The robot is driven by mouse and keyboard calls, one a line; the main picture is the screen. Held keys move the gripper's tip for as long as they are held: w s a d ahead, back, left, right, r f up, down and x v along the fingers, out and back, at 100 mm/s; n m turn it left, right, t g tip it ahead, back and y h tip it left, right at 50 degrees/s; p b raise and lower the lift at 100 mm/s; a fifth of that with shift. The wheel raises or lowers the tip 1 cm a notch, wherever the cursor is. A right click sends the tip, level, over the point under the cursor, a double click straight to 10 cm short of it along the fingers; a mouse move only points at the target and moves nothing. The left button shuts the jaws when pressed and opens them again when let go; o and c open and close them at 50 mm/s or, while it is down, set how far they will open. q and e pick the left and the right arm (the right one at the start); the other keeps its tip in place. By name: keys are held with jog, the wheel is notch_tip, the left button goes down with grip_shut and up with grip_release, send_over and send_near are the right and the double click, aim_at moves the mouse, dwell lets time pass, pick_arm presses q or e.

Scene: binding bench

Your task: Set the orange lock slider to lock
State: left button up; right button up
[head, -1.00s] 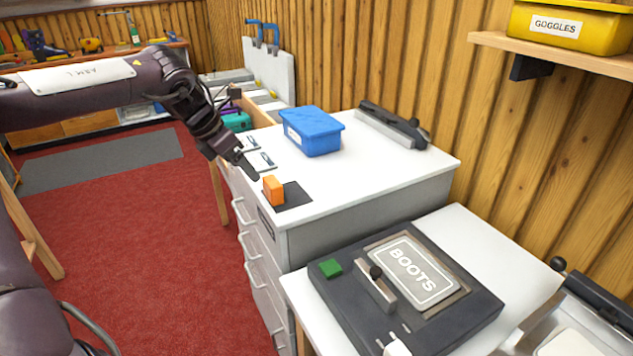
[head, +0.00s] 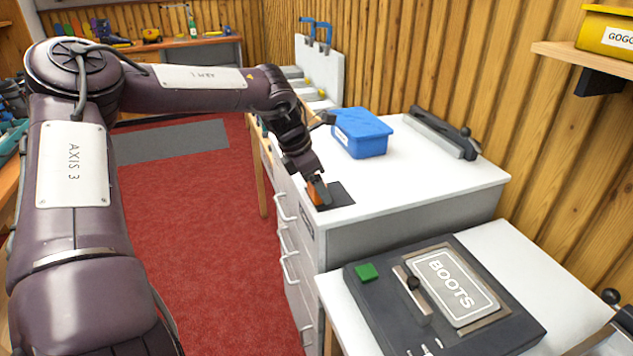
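The orange slider block (head: 313,191) stands on a dark plate (head: 341,194) near the front left edge of the white cabinet top. My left arm comes in from the left, and my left gripper (head: 319,190) is down at the block. A dark finger covers part of the block's right side. The block's far side is hidden, so I cannot tell whether the fingers grip it or only stand beside it. Bare plate shows to the right of the block. I see no readable lock marking. My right gripper is not in view.
A blue bin (head: 361,134) and a long dark-handled tool (head: 446,132) sit farther back on the cabinet top. A dark machine with a BOOTS plate (head: 456,288) and a green button (head: 367,272) stands on the lower white table in front. A shelf with a yellow bin (head: 608,32) hangs right.

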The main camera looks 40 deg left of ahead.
pick_arm(q)
jog(key=shift+c, duration=0.2)
jog(key=shift+c, duration=1.3)
jog(key=c, duration=1.1)
jog(key=shift+w+f, duration=0.1)
jog(key=shift+w, duration=0.05)
jog(key=w+d+b, duration=0.1)
jog(key=w+b, duration=0.1)
jog(key=w, duration=0.1)
jog(key=shift+w+d, duration=0.15)
jog(key=shift+d, duration=0.25)
jog(key=shift+w+d, duration=0.15)
jog(key=shift+r, duration=0.25)
jog(key=o, duration=1.4)
jog(key=shift+w+f, duration=0.1)
jog(key=shift+f, duration=0.05)
